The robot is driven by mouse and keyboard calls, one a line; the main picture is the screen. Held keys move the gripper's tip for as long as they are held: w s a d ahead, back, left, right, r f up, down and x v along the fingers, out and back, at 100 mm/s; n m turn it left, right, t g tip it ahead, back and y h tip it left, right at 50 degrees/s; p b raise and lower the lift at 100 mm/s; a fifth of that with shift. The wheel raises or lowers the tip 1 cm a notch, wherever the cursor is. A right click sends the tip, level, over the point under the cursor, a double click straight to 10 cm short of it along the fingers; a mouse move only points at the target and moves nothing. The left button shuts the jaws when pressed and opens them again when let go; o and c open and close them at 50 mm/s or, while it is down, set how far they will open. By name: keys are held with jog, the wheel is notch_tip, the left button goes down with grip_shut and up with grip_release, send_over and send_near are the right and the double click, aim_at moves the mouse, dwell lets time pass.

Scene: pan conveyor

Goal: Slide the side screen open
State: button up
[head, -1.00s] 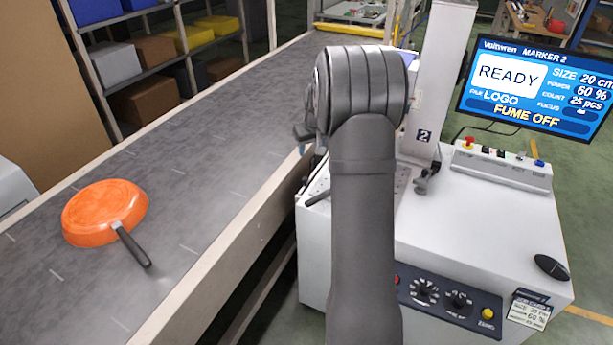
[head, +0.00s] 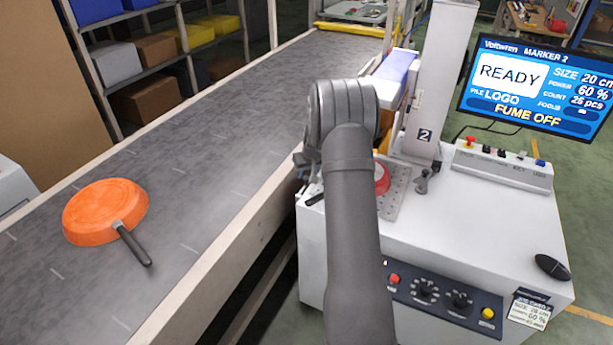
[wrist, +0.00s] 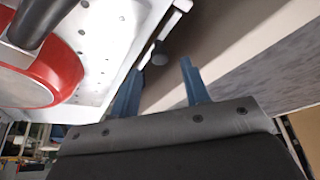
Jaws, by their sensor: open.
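My gripper (wrist: 160,68) is open, its two blue fingers apart and empty in the wrist view. A dark round knob (wrist: 160,53) on a pale bar (wrist: 176,20) appears between and beyond the fingertips; I cannot tell whether it belongs to the side screen. In the head view my arm hides most of the gripper, which is at the machine's left edge. An orange-tinted panel (head: 405,146) shows beside the white column; whether it is the side screen is unclear. A red pan (wrist: 62,80) with a dark handle (wrist: 42,20) lies on the perforated plate (wrist: 112,50).
An orange pan (head: 103,210) lies on the grey conveyor (head: 200,150) at left. The white marker machine (head: 470,225) has a column (head: 437,85) and a dark clamp knob (head: 421,182). The monitor (head: 540,82) reads READY and FUME OFF.

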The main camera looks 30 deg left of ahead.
aim_at(306, 177)
jog(key=shift+x, duration=1.7)
grip_shut()
